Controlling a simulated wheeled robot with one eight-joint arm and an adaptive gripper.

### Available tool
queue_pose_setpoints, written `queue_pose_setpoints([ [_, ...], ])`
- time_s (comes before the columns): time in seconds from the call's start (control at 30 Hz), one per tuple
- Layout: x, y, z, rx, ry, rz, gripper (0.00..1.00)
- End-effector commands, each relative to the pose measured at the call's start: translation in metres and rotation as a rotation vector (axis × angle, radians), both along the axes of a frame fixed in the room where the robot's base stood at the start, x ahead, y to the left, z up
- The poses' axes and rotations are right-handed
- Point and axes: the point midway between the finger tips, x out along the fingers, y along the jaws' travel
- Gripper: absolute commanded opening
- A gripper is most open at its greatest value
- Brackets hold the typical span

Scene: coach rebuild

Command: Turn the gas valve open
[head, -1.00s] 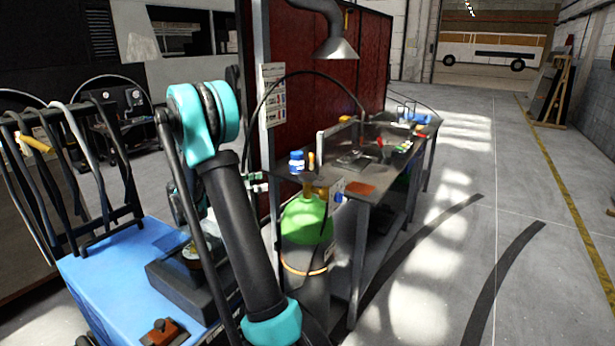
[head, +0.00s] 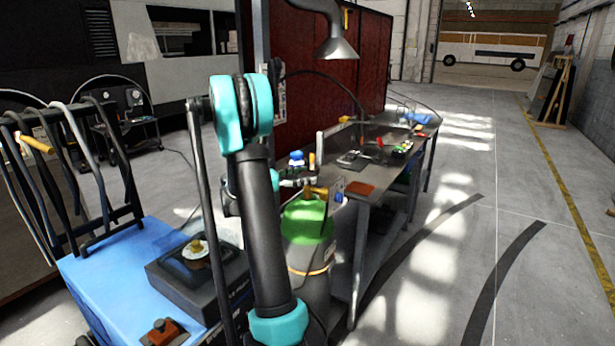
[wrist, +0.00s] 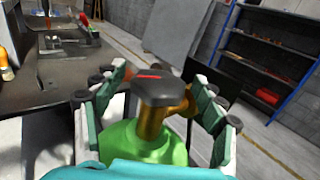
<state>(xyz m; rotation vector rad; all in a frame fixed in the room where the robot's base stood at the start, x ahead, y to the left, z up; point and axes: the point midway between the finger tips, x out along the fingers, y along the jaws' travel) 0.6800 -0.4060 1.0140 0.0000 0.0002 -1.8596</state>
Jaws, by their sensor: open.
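The gas cylinder has a green top (head: 306,222) and stands at the near end of the workbench. Its brass valve (head: 318,191) is partly hidden by my arm in the head view. In the wrist view, the valve's dark knob (wrist: 158,90) has a red mark on top, above the brass body (wrist: 152,124) and the green shoulder (wrist: 150,147). My gripper (wrist: 158,76) is open, with one finger on each side of the knob. Gaps show between the fingers and the knob. In the head view my gripper (head: 297,178) is beside the valve, mostly hidden.
A red screen (head: 325,85) is behind. A blue cart (head: 125,270) is at the left. The floor at the right is clear.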

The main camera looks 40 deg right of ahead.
Motion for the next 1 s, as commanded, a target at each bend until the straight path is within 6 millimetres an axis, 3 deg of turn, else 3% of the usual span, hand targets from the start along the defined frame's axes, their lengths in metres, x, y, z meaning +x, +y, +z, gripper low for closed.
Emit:
queue_pose_setpoints([
  [0.43,-0.0030,-0.0094,0.0000,0.000,0.000,0.000,0.69],
  [0.83,-0.0029,-0.0091,0.0000,0.000,0.000,0.000,0.20],
  [1.0,-0.0041,-0.0094,0.0001,0.000,0.000,0.040,0.20],
])
